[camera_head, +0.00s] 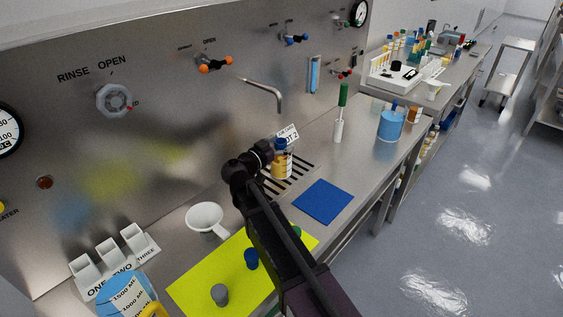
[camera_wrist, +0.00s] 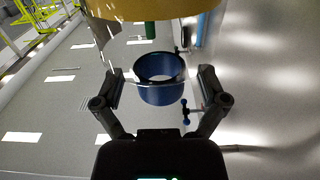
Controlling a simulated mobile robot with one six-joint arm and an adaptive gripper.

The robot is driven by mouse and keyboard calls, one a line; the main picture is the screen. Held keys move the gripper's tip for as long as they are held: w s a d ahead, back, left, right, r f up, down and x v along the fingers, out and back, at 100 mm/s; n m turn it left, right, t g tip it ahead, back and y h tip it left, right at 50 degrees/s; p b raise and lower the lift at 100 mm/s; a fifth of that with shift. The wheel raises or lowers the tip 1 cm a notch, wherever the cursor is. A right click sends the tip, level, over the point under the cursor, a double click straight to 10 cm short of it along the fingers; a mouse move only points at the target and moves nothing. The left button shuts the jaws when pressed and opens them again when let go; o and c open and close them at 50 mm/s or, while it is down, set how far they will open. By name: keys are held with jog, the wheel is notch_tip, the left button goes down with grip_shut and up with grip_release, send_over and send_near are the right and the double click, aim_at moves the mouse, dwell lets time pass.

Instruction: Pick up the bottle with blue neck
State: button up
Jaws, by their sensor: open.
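The bottle with the blue neck (camera_head: 282,167) holds amber contents and stands on the slotted drain grid by the back panel. Its blue neck (camera_head: 280,143) is at the top. In the wrist view the blue neck ring (camera_wrist: 160,92) shows between my fingers, with the amber body (camera_wrist: 160,9) at the picture's top edge. My gripper (camera_wrist: 160,78) is open, with one finger on each side of the neck. Gaps show between the fingers and the ring. In the head view my gripper (camera_head: 266,148) is at the bottle's upper left and partly hides it.
A white label (camera_head: 289,132) stands behind the bottle. A bent metal spout (camera_head: 268,90) hangs above. A green-handled brush (camera_head: 342,98), a blue mat (camera_head: 323,201) and a white funnel (camera_head: 204,217) are nearby. Small caps sit on the yellow mat (camera_head: 205,285) in front.

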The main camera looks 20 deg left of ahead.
dwell(0.4)
grip_shut()
jog(key=shift+r, duration=0.15)
notch_tip(320, 180, up, 2)
jog(key=p, duration=0.2)
jog(key=shift+r+p, duration=0.25)
jog(key=shift+p, duration=0.15)
jog(key=s+d+r+p, duration=0.1)
jog(key=s+d, duration=0.2)
jog(key=s, duration=0.4)
jog(key=s+d+r+p, duration=0.1)
jog(key=s+d, duration=0.3)
jog(key=s, duration=0.3)
jog(key=shift+d, duration=0.25)
jog(key=shift+s+r, duration=0.1)
